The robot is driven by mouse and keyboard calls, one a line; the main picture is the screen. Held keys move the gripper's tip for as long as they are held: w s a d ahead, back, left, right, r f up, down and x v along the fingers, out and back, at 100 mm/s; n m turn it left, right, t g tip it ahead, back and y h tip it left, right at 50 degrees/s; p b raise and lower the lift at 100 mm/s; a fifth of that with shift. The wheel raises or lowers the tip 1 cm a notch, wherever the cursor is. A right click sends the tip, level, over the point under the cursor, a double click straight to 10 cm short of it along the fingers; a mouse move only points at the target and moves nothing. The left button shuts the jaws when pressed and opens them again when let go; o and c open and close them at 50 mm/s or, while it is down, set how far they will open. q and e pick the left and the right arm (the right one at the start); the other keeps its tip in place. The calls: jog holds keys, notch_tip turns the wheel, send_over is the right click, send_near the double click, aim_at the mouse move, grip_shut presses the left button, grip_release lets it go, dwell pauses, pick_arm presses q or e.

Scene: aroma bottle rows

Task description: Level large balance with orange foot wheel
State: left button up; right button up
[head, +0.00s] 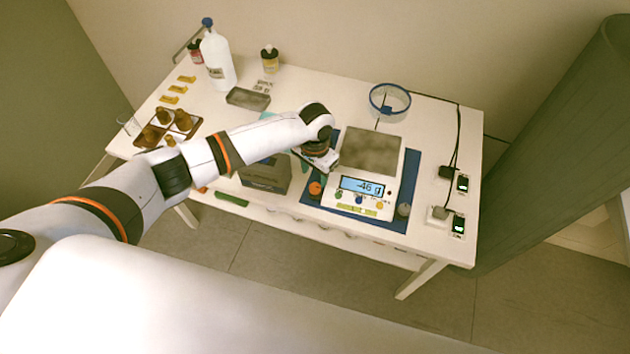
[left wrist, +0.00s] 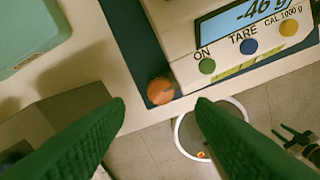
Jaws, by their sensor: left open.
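The large balance (head: 370,152) stands on a blue mat (head: 398,219) at the right of the table, its display reading -46 g. Its orange foot wheel (head: 315,188) is at the front left corner; it also shows in the left wrist view (left wrist: 160,90). A grey foot wheel (head: 404,210) is at the front right corner. My left gripper (head: 330,165) hangs beside the balance's left side. In the left wrist view its green fingers (left wrist: 160,105) are open and empty, with the orange wheel in the gap just beyond the tips. My right gripper is not identifiable.
A grey box-like device (head: 265,175) stands just left of the balance, partly behind my arm. A blue-rimmed round container (head: 390,101) is behind the balance. Plugs and cables (head: 440,212) lie at its right. A white bottle (head: 217,62) and brown tray (head: 184,123) are farther left.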

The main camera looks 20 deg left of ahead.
aim_at(315, 187)
pick_arm(q)
notch_tip(315, 187, down, 6)
jog(key=shift+r, duration=0.1)
jog(key=c, duration=1)
